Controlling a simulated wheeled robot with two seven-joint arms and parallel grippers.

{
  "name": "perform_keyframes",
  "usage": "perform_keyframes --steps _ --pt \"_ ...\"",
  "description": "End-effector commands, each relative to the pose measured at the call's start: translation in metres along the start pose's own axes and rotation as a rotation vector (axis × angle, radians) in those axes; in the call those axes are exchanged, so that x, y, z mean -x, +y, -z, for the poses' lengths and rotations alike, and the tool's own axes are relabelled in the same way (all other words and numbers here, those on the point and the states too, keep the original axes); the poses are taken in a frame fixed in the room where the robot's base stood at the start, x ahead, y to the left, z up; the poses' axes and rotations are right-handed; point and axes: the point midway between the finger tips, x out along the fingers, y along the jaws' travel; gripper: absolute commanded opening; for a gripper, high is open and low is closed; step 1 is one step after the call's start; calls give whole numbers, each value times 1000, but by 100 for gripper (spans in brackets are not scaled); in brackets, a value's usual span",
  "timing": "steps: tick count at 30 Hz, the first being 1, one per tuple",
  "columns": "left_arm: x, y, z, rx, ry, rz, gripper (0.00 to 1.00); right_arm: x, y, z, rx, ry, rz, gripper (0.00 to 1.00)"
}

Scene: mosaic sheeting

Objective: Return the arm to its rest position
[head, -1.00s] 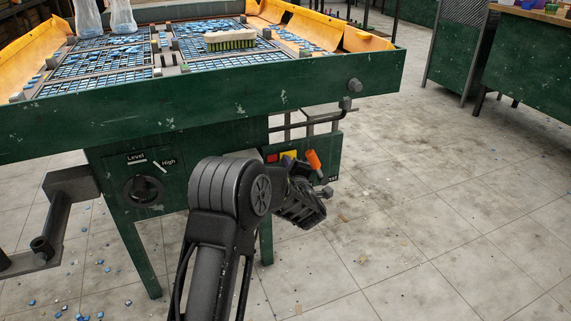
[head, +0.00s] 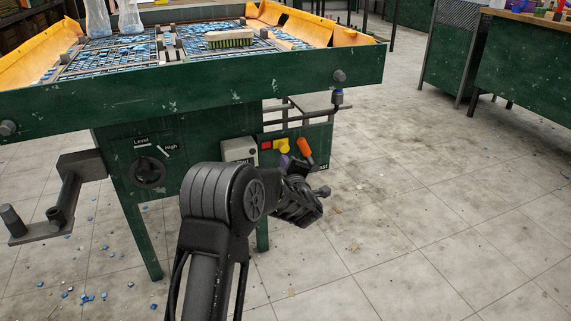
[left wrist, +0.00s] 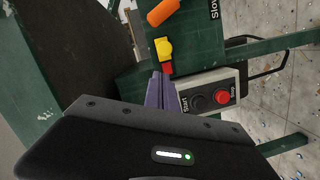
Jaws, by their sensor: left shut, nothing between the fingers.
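My left arm rises from the bottom of the head view, bent at the elbow. Its left gripper (head: 287,163) is in front of the green machine's (head: 200,98) front panel, its fingers mostly hidden behind the wrist. In the left wrist view the purple fingers (left wrist: 162,88) are together and empty. They point toward the panel, beside a grey control box (left wrist: 215,92) with a black Start button (left wrist: 198,103) and a red Stop button (left wrist: 222,97). I cannot tell whether they touch anything. My right gripper is not in view.
A yellow-and-red control (head: 281,146) and an orange handle (head: 304,148) are close to the gripper. A level knob (head: 148,171) and a grey crank arm (head: 68,190) are at left. Blue tiles litter the floor at lower left. Open floor (head: 430,220) lies to the right.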

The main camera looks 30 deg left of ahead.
Motion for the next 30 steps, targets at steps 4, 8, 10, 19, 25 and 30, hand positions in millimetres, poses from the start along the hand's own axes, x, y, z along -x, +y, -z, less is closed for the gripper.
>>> perform_keyframes --steps 4,8,10,19,25,30 --pt "0 0 0 0 0 0 0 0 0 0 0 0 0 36" --pt "0 0 0 0 0 0 0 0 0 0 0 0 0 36" --pt "0 0 0 -1 0 0 0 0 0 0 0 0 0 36" --pt "22 -31 -56 -243 -204 25 0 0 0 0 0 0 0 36" --pt "95 -115 -144 -536 -541 66 0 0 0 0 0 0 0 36" --pt "192 -204 -200 -770 -869 92 0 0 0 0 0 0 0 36"
